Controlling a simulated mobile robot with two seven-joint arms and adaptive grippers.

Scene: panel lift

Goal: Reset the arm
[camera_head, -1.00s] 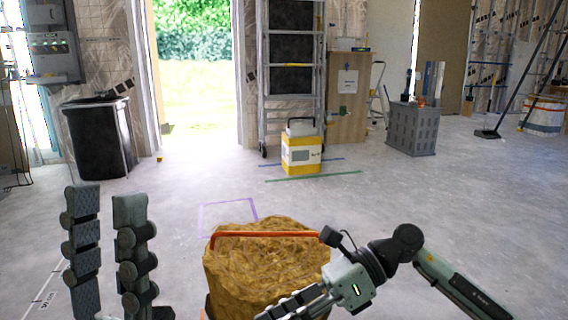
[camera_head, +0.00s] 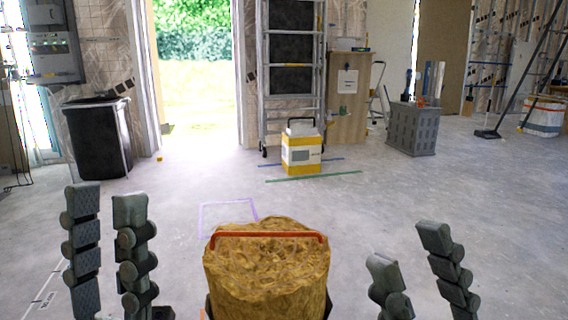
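My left gripper (camera_head: 106,215) is at the lower left, its two segmented grey fingers pointing up and spread apart, with nothing between them. My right gripper (camera_head: 410,250) is at the lower right, its fingers also pointing up and spread apart, with nothing between them. The arms behind both grippers are out of view below. A tan, rough-textured bulky object (camera_head: 265,275) with an orange-red bar (camera_head: 268,235) across its top stands between the two grippers, touching neither. Its lower part is cut off by the picture's edge.
A yellow-and-white box (camera_head: 301,152) stands on the floor ahead, before a ladder (camera_head: 264,110). A black bin (camera_head: 98,140) stands at the left, a grey crate (camera_head: 411,130) at the right. Purple tape (camera_head: 228,203) marks the floor.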

